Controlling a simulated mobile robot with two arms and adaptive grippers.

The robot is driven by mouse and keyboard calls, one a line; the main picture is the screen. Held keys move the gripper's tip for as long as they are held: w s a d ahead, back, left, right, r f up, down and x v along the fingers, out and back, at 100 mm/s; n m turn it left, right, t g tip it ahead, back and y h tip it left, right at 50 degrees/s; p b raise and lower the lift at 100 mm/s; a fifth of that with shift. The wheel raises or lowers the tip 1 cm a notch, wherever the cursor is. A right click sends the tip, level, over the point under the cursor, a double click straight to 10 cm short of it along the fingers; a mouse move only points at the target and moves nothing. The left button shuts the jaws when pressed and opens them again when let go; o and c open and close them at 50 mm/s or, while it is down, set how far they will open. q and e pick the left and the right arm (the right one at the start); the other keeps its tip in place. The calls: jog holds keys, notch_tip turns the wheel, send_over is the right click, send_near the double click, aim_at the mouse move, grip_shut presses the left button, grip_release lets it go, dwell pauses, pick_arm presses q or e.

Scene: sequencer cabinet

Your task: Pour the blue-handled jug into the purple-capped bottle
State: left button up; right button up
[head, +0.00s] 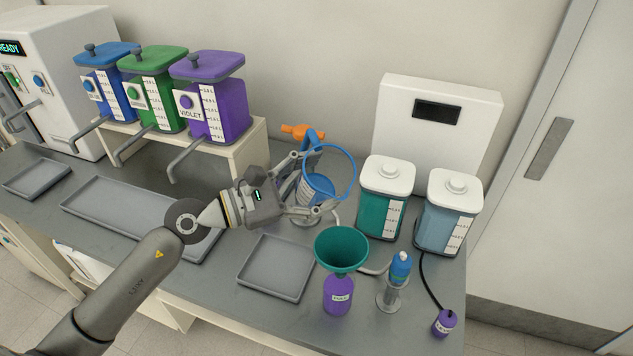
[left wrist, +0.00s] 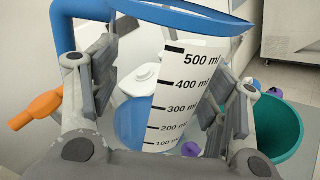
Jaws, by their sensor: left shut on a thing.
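The clear jug with a blue rim (head: 352,165) and a blue handle (left wrist: 70,45) is in my left gripper (head: 312,188), which is shut on it. Its white scale (left wrist: 188,95) faces the left wrist camera, and blue shows low in the jug. It is above the counter, behind and left of a teal funnel (head: 341,243). The funnel sits in the mouth of a purple bottle (head: 338,297), hiding its top; no purple cap shows on it. The funnel also shows in the left wrist view (left wrist: 285,125). My right gripper is not in view.
Teal (head: 380,205) and blue-grey (head: 445,220) canisters stand right of the jug. A small cylinder stand (head: 393,290) and a small purple container (head: 444,322) are near the right front. An empty grey tray (head: 275,268) lies left of the bottle. An orange part (head: 300,131) is behind the jug.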

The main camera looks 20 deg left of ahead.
aim_at(310, 161)
pick_arm(q)
jog(key=shift+w+a+r+n+p, duration=0.15)
jog(key=shift+r+n+p, duration=0.4)
jog(key=shift+p, duration=0.5)
jog(key=shift+n+p, duration=0.35)
jog(key=shift+f+n, duration=0.1)
jog(key=shift+n, duration=0.2)
jog(key=b, duration=0.6)
jog(key=shift+w+f, duration=0.15)
jog(key=shift+f, duration=0.2)
jog(key=shift+r+b, duration=0.2)
jog(key=shift+b, duration=0.15)
jog(key=shift+w+a+r+n+p, duration=0.35)
jog(key=shift+r+n+p, duration=0.3)
jog(key=shift+p, duration=0.4)
jog(key=shift+w+a+r+n+p, duration=0.1)
jog(key=shift+w+a+n+p, duration=0.35)
jog(key=shift+n+p, duration=0.55)
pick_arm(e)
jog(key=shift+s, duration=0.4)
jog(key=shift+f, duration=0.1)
